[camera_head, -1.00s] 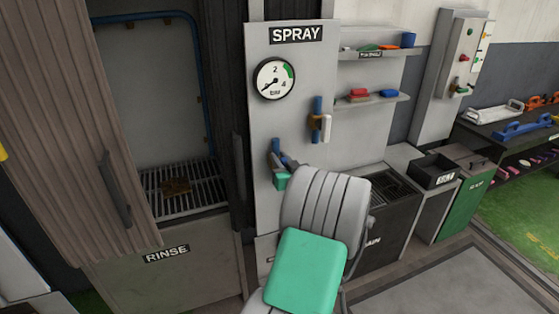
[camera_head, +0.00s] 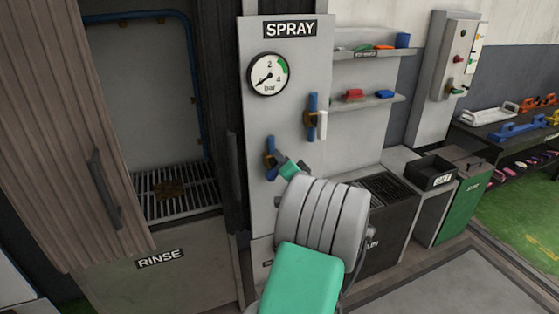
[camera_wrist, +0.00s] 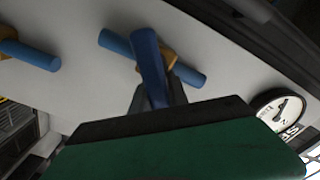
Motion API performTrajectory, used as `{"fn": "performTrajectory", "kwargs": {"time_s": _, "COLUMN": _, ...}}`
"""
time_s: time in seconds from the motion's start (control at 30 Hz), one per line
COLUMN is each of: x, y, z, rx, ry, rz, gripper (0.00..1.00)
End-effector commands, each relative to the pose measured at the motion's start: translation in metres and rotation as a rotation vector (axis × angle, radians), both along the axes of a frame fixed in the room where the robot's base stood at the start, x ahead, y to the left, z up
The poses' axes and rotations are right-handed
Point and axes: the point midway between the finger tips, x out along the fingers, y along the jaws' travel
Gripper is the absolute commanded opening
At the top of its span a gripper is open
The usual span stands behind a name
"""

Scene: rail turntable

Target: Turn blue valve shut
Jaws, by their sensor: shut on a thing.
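The blue valve (camera_head: 269,159) is the lower one on the grey SPRAY panel, with a brass body on a short upright blue pipe. Its blue lever (camera_wrist: 148,58) stands out across the pipe at an angle in the wrist view. My gripper (camera_head: 287,168) is at the lever, just right of the pipe in the head view. In the wrist view my gripper (camera_wrist: 157,98) is shut on the lever's end. My wrist hides part of the panel below, and the lever is mostly hidden in the head view.
A second valve with a white handle (camera_head: 322,124) sits above and right; its blue pipe (camera_wrist: 30,55) shows in the wrist view. A pressure gauge (camera_head: 269,75) has its needle low at the left. The RINSE cabinet (camera_head: 160,275) is left; shelves (camera_head: 368,104) are right.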

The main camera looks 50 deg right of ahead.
Motion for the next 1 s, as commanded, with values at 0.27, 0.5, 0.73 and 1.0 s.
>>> {"fn": "performTrajectory", "kwargs": {"time_s": 0.27, "x": -0.002, "y": -0.003, "z": -0.007, "rx": 0.227, "ry": -0.131, "rz": 0.000, "gripper": 0.00}}
{"fn": "performTrajectory", "kwargs": {"time_s": 0.5, "x": -0.003, "y": -0.004, "z": -0.012, "rx": 0.400, "ry": -0.236, "rz": 0.000, "gripper": 0.00}}
{"fn": "performTrajectory", "kwargs": {"time_s": 0.73, "x": -0.003, "y": -0.005, "z": -0.015, "rx": 0.515, "ry": -0.305, "rz": -0.001, "gripper": 0.00}}
{"fn": "performTrajectory", "kwargs": {"time_s": 1.0, "x": -0.003, "y": -0.005, "z": -0.018, "rx": 0.579, "ry": -0.342, "rz": -0.001, "gripper": 0.00}}
